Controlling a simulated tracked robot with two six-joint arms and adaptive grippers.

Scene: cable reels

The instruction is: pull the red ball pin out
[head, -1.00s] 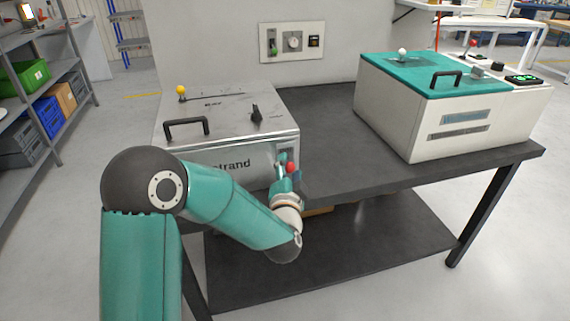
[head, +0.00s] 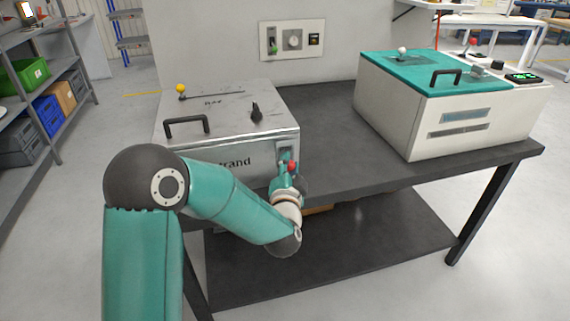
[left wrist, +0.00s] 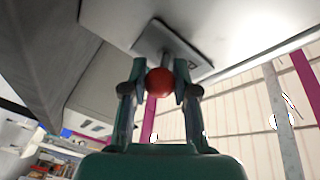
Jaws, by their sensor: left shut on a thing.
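The red ball pin (left wrist: 160,81) sits between the two fingers of my left gripper (left wrist: 160,84) in the left wrist view. The fingers are shut on its ball. Its metal shaft runs into a square plate (left wrist: 172,48) on the front of the white and grey cabinet. In the head view the red ball (head: 292,166) shows at the right end of the cabinet front (head: 235,140), with my left gripper (head: 288,172) at it. How far the shaft stands out of the plate is hard to tell. My right gripper is in neither view.
The cabinet's top carries a black handle (head: 186,126), a black knob (head: 256,112) and a yellow ball lever (head: 181,91). A second box with a teal lid (head: 435,72) stands at the right of the dark table (head: 335,140). The table between them is clear.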

